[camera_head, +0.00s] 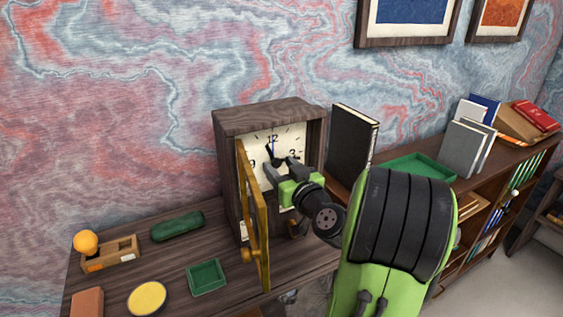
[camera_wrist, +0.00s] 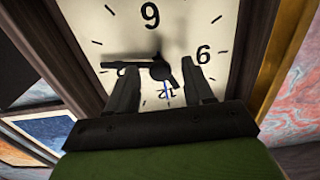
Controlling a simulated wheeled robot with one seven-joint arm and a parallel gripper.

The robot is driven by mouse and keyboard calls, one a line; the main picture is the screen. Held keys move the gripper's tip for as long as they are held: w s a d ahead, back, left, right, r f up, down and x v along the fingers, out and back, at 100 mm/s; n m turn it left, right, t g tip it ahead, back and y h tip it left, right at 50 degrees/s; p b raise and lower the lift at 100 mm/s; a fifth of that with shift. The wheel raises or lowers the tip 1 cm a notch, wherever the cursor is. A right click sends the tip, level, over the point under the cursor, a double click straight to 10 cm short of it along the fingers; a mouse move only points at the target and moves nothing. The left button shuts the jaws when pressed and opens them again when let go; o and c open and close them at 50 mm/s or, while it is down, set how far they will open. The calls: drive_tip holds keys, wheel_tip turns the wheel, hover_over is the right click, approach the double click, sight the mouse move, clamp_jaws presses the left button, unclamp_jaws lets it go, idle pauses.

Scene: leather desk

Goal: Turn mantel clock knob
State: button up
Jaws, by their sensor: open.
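The mantel clock (camera_head: 228,165) is a dark wooden case standing on the desk against the wall. Its brass-framed door (camera_head: 262,225) is swung open toward me, with a small brass knob (camera_head: 248,255) on it. The cream dial (camera_wrist: 105,30) carries black numerals and dark hands. A dark knob-like piece (camera_wrist: 160,70) sits at the dial's centre. My gripper (camera_head: 282,167) reaches in front of the dial, fingers apart. In the wrist view the fingertips (camera_wrist: 160,76) lie on either side of the centre piece; I cannot tell whether they touch it. A brass part (camera_head: 295,228) shows below my gripper.
A black book (camera_head: 352,145) stands right of the clock, with a green tray (camera_head: 415,168) and more books (camera_head: 465,145) beyond. Left of the door lie a green dish (camera_head: 207,277), a green case (camera_head: 177,226), a yellow disc (camera_head: 146,298) and a wooden holder with an orange ball (camera_head: 86,241).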

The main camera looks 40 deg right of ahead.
drive_tip(key=shift+f, duration=0.1)
clamp_jaws()
idle(0.3)
drive_tip(key=n+b, duration=0.1)
drive_tip(key=b, duration=0.2)
drive_tip(key=shift+f, duration=0.2)
drive_tip(key=shift+n+b, duration=0.5)
drive_tip(key=shift+b, duration=0.65)
drive_tip(key=shift+r, duration=0.15)
drive_tip(key=shift+r, duration=0.1)
unclamp_jaws()
